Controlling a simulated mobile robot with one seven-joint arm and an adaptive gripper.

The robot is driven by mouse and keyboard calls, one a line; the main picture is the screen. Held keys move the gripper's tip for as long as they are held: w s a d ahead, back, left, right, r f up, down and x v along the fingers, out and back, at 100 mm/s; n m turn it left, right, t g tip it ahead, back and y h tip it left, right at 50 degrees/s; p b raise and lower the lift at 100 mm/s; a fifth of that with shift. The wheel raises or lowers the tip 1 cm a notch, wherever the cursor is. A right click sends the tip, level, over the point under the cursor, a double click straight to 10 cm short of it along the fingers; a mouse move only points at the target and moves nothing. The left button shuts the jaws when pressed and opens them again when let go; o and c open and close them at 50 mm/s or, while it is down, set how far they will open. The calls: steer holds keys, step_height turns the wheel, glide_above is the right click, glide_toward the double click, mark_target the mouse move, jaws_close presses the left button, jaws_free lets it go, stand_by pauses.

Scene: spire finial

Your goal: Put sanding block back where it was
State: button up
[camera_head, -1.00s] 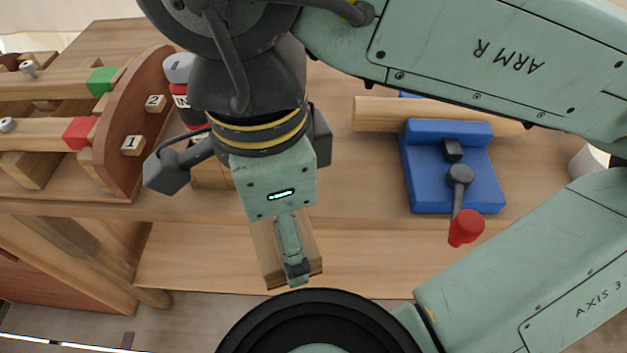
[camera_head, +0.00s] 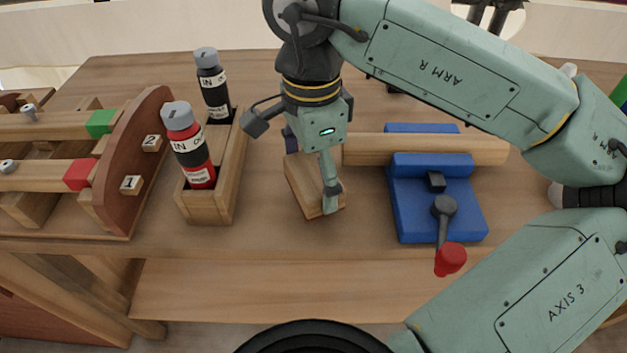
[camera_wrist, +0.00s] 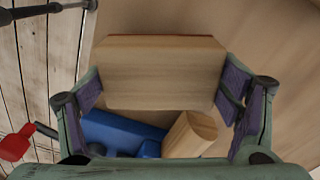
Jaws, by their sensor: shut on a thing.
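The sanding block (camera_head: 305,190) is a pale wooden block, shown in the head view between the bottle rack and the blue vise. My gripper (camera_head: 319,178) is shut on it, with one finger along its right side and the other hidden. In the wrist view the block (camera_wrist: 155,75) fills the space between the two purple-padded fingers, and a thin reddish-brown layer shows along its far edge. The block is over the bench top (camera_head: 270,235), near its front. I cannot tell whether it touches the bench.
Left of the block stands a wooden rack (camera_head: 232,180) with a red bottle (camera_head: 190,150) and a black bottle (camera_head: 213,88). Right of it, the blue vise (camera_head: 440,215) holds a wooden bar (camera_head: 370,150), with a red-knobbed handle (camera_head: 450,259) in front.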

mark_target(313, 187)
steer(key=shift+f, duration=1.5)
steer(key=shift+f, duration=0.1)
steer(key=shift+f, duration=0.1)
steer(key=o, duration=1)
steer(key=shift+o, duration=0.2)
steer(key=shift+r+p, duration=0.4)
steer(key=shift+p, duration=0.05)
step_height(313, 187, up, 12)
steer(key=shift+a+f+b, duration=0.1)
steer(key=shift+f+b, duration=0.1)
steer(key=shift+b, duration=0.55)
